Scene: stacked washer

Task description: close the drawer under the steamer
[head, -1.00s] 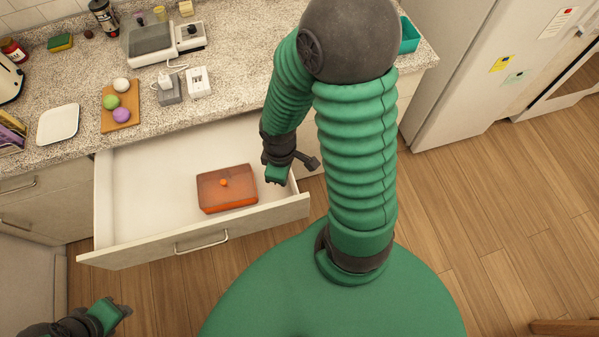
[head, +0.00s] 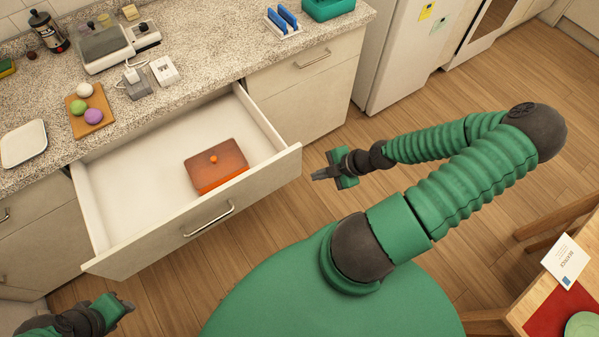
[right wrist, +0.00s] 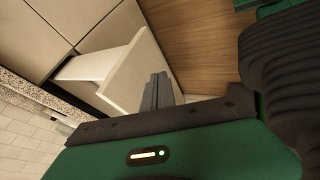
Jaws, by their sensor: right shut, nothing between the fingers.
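The white drawer (head: 190,233) below the counter is pulled far out. It has a metal bar handle (head: 209,218) on its front. An orange box with a brown lid and knob (head: 216,166) sits inside it. The drawer also shows in the right wrist view (right wrist: 128,75). My right gripper (head: 318,175) is shut and empty, just right of the drawer front's right end and apart from it in the head view. Its fingers also show in the right wrist view (right wrist: 158,90). My left gripper (head: 128,304) is at the lower left, in front of the drawer; its jaws are unclear.
The counter holds a grey-topped appliance (head: 104,48), a cutting board (head: 90,116) with several balls, a white plate (head: 23,144) and a blue rack (head: 283,20). A closed drawer (head: 312,62) is to the right. A table corner (head: 560,295) is at lower right. Wooden floor between is clear.

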